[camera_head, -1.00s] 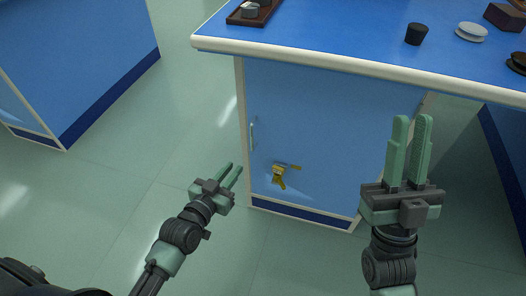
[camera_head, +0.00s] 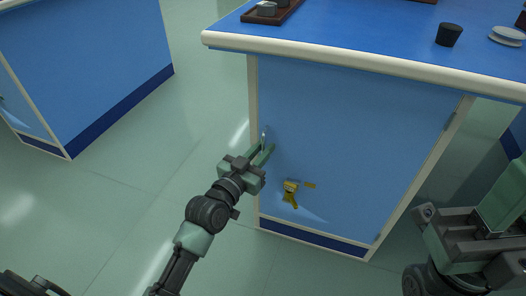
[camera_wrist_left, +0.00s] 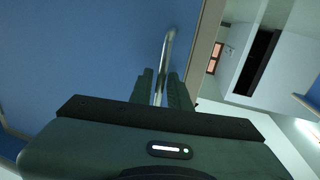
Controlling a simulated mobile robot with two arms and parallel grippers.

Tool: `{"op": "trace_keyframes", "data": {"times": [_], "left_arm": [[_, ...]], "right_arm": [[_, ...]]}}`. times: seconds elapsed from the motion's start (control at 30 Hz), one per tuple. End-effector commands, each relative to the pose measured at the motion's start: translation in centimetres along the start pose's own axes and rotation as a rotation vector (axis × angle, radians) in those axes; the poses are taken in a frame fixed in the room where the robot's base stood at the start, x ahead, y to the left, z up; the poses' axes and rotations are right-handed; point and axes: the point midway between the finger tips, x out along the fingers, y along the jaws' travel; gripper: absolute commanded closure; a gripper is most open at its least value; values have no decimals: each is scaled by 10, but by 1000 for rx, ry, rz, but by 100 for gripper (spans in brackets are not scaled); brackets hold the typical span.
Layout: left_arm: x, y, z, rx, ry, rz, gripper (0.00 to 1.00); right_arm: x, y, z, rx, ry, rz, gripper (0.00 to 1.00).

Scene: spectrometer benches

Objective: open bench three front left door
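The blue door (camera_head: 350,150) on the front of the bench is shut flush in its pale frame. Its slim metal handle (camera_head: 264,140) stands upright near the door's left edge and also shows in the left wrist view (camera_wrist_left: 167,50). My left gripper (camera_head: 264,154) is at the handle, partly covering it. In the left wrist view its two dark green fingers (camera_wrist_left: 161,88) lie on either side of the bar, with a narrow gap showing. My right gripper (camera_head: 503,205) is low at the right edge, away from the door and cut off by the frame.
The blue benchtop (camera_head: 340,45) with a pale rim overhangs the door. A brown tray (camera_head: 285,12), a black cup (camera_head: 449,34) and a white dish (camera_head: 507,36) stand on it. A yellow item (camera_head: 291,190) shows at the lower door. Another bench (camera_head: 90,70) stands left, with clear floor between.

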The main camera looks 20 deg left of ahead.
Motion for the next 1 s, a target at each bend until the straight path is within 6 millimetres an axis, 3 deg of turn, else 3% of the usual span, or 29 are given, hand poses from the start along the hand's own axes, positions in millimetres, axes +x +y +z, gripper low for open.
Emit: {"op": "trace_keyframes", "data": {"times": [0.2,0.27,0.3,1.0], "left_arm": [[0,0,0,0,-1,0,82],[0,0,0,0,-1,0,99],[0,0,0,0,-1,0,100],[0,0,0,1,0,-1,100]], "right_arm": [[0,0,0,0,0,0,80],[0,0,0,0,0,0,80],[0,0,0,0,0,0,80],[0,0,0,0,-1,0,80]]}}
